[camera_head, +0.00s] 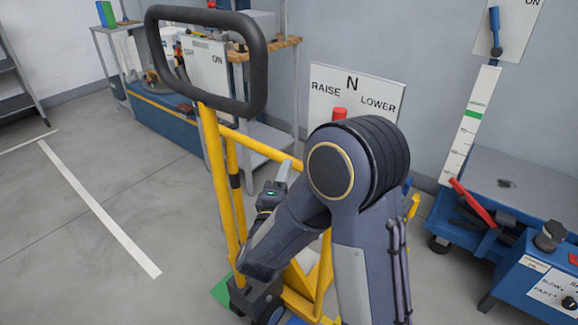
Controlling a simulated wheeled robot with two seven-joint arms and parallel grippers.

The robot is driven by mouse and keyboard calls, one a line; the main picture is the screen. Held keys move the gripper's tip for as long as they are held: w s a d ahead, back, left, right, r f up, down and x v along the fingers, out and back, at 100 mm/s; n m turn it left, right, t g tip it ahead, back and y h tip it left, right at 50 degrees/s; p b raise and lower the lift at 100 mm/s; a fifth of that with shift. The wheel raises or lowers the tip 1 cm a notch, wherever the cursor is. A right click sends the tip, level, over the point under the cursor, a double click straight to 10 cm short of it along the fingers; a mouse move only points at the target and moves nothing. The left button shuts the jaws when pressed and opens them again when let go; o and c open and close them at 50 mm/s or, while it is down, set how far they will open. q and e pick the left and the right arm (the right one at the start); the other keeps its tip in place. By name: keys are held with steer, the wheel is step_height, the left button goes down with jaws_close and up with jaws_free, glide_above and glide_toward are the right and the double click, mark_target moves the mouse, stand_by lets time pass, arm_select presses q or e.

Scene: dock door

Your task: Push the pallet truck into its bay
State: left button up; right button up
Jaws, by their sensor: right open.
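The pallet truck is the yellow-framed thing in the middle, with a black loop handle (206,104) on top of a yellow post (217,175). A yellow crossbar (262,144) runs right from the post, and its lower part is largely hidden behind my right arm. My left gripper is not in view.
A sign reading RAISE, N, LOWER (356,100) stands behind my arm. A blue cart (520,185) with a red lever and a blue control box (540,280) stand at right. The grey floor at left is clear.

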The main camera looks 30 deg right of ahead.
steer(key=shift+x, duration=2.35)
steer(key=shift+c, duration=0.4)
jaws_close()
